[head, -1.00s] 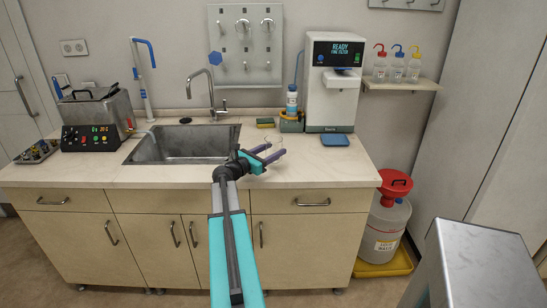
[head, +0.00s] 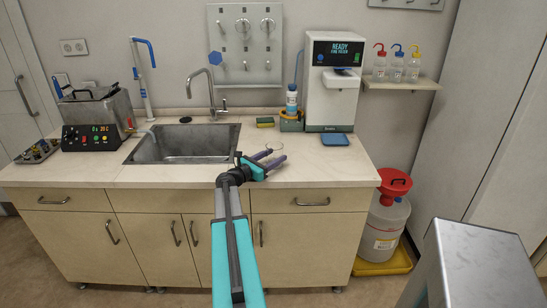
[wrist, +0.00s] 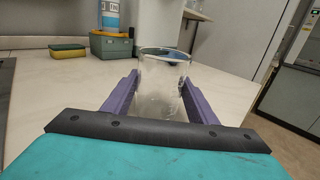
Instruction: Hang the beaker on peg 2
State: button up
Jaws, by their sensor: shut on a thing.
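A clear glass beaker (wrist: 160,88) stands upright between the two purple fingers of my gripper (wrist: 160,105) in the wrist view. The gripper is shut on it. In the head view my gripper (head: 272,162) is over the counter right of the sink, and the beaker there is faint and hard to make out. Whether its base touches the counter cannot be told. The pegboard (head: 232,48) is on the wall behind the sink, with pegs in two rows. Round glassware seems to hang on upper pegs. Peg numbers are not legible.
The sink (head: 185,145) and its faucet (head: 211,95) are left of my gripper, the faucet standing before the pegboard. A sponge (head: 265,122), a caddy with a bottle (head: 291,115), a water dispenser (head: 332,95) and a blue tray (head: 334,140) line the counter's back right.

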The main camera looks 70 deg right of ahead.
jog(key=o, duration=1.1)
jog(key=shift+r, duration=0.15)
jog(key=b+v, duration=0.2)
jog(key=v, duration=1)
jog(key=shift+a, duration=0.1)
